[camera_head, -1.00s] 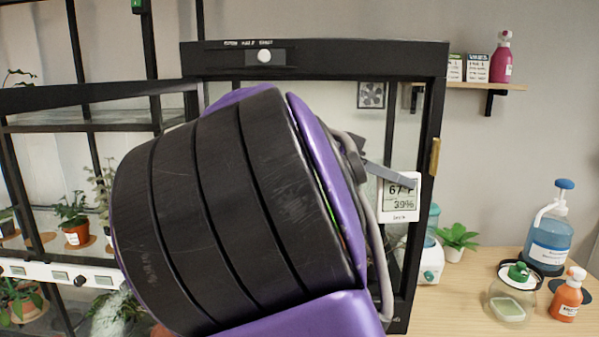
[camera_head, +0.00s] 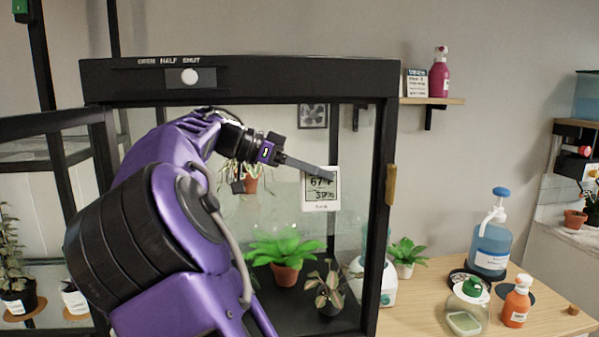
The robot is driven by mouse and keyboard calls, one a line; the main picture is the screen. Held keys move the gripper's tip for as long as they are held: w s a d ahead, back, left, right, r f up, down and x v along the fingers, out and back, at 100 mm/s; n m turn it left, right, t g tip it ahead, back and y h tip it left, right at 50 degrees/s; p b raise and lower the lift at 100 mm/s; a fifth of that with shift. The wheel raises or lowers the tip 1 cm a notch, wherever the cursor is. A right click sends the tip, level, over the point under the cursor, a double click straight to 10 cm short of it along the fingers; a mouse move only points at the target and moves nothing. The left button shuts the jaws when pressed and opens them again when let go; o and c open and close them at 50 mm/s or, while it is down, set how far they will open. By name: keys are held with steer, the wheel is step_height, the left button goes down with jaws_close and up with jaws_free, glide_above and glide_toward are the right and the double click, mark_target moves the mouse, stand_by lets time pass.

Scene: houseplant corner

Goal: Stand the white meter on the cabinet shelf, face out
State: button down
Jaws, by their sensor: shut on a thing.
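The white meter (camera_head: 320,200) hangs upright in my gripper (camera_head: 318,172), with its display facing the camera and reading about 67 over 39%. My gripper is shut on its upper part, and the dark finger crosses the top of the display. The meter shows within the opening of the black-framed cabinet (camera_head: 240,80); how deep it is inside I cannot tell. Below it, potted plants stand on the dark cabinet floor (camera_head: 290,312), with the meter apart from them. My purple arm hides the cabinet's left part.
A green fern (camera_head: 284,248) and a darker potted plant (camera_head: 329,290) stand below the meter. A hanging pot (camera_head: 250,183) is left of my gripper. The right cabinet post bears a brass handle (camera_head: 391,185). A blue pump bottle (camera_head: 491,245) and an orange bottle (camera_head: 517,302) stand on the table.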

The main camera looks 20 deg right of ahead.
steer(key=w+d+f+p, duration=0.1)
steer(key=w, duration=0.2)
steer(key=w+d+f+p, duration=0.1)
steer(key=w, duration=0.2)
steer(key=w+f+p, duration=0.1)
steer(key=w, duration=0.3)
steer(key=shift+d+f+p, duration=0.3)
steer(key=shift+d+p, duration=0.1)
steer(key=shift+f+b, duration=0.5)
steer(key=shift+f, duration=0.15)
steer(key=c, duration=0.8)
jaws_free()
steer(key=shift+o, duration=0.2)
